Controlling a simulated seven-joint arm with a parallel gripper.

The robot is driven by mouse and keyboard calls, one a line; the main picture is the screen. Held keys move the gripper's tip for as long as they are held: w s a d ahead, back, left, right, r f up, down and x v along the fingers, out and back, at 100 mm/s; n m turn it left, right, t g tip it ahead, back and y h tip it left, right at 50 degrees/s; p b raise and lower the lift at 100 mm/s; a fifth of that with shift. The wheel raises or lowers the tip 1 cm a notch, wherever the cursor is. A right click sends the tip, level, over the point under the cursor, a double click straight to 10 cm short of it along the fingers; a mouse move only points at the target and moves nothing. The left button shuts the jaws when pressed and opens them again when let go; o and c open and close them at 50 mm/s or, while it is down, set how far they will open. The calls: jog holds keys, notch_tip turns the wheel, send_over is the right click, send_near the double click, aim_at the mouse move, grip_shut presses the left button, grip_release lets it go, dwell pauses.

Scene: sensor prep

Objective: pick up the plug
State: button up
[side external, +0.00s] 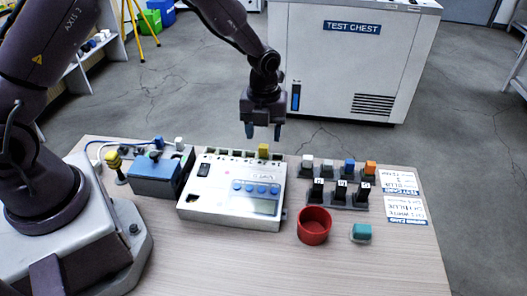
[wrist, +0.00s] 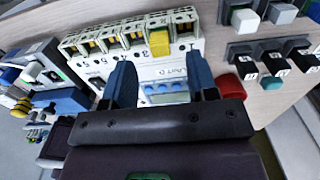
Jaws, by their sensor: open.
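A yellow plug (side external: 263,151) stands in the back row of sockets on the white instrument box (side external: 225,207). It also shows in the wrist view (wrist: 159,42), in the socket row beyond my fingertips. My gripper (side external: 264,132) points down just above the yellow plug, with its blue-grey fingers apart and nothing between them. In the wrist view my gripper (wrist: 160,72) has one finger on each side of the box's display area. I cannot tell the exact height gap to the plug.
A blue box (side external: 156,175) with cable and connectors stands left of the instrument. To the right are several coloured blocks in dark holders (side external: 341,197), a red cup (side external: 314,226), a teal block (side external: 361,232) and printed cards (side external: 402,195). The table front (side external: 260,270) is clear.

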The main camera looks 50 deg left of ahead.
aim_at(264, 146)
notch_tip(264, 146, down, 5)
jog(key=shift+f, duration=0.1)
jog(key=c, duration=1)
